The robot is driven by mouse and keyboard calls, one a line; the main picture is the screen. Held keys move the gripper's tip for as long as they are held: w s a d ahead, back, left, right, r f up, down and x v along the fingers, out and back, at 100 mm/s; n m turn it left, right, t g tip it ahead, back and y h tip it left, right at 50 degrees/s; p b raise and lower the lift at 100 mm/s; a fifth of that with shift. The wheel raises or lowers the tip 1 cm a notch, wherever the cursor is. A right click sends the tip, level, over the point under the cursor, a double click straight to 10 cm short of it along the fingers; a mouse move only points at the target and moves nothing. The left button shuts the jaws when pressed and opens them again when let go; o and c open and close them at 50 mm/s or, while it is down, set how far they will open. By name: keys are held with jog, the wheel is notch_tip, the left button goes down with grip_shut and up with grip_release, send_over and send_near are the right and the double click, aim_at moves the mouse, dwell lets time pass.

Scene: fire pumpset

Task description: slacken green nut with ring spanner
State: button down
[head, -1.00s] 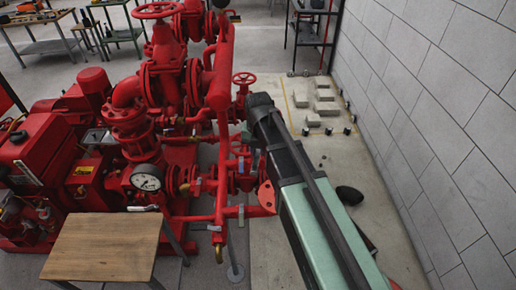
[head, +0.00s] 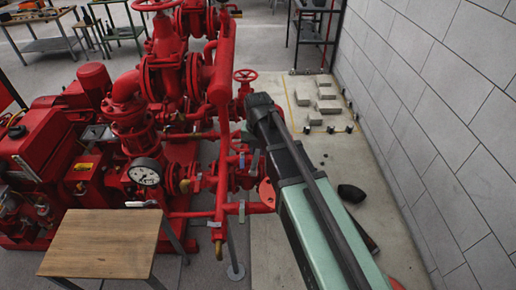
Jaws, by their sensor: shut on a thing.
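My arm (head: 312,215) reaches from the lower right up to the red pipework of the pumpset (head: 215,95). Its dark upper end (head: 262,108) is beside the vertical red pipes, under a small red handwheel (head: 245,76). A grey-green wrist part (head: 250,140) shows at its left side. My gripper's fingers are hidden behind the arm and pipes. I cannot make out the green nut or the ring spanner. A red flange plate (head: 267,193) sits at the arm's left edge, on a low red pipe.
A wooden-topped table (head: 100,243) stands at the front left, before the pump and a pressure gauge (head: 145,171). A grey block wall (head: 440,110) bounds the right. Several pale blocks (head: 325,107) and a black elbow piece (head: 351,194) lie on the concrete floor.

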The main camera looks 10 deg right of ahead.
jog(key=shift+f+b, duration=1.4)
jog(key=shift+w+a+m, duration=0.15)
jog(key=shift+a+m, duration=0.15)
jog(key=shift+a, duration=0.05)
dwell(0.3)
jog(key=shift+r+p, duration=2.65)
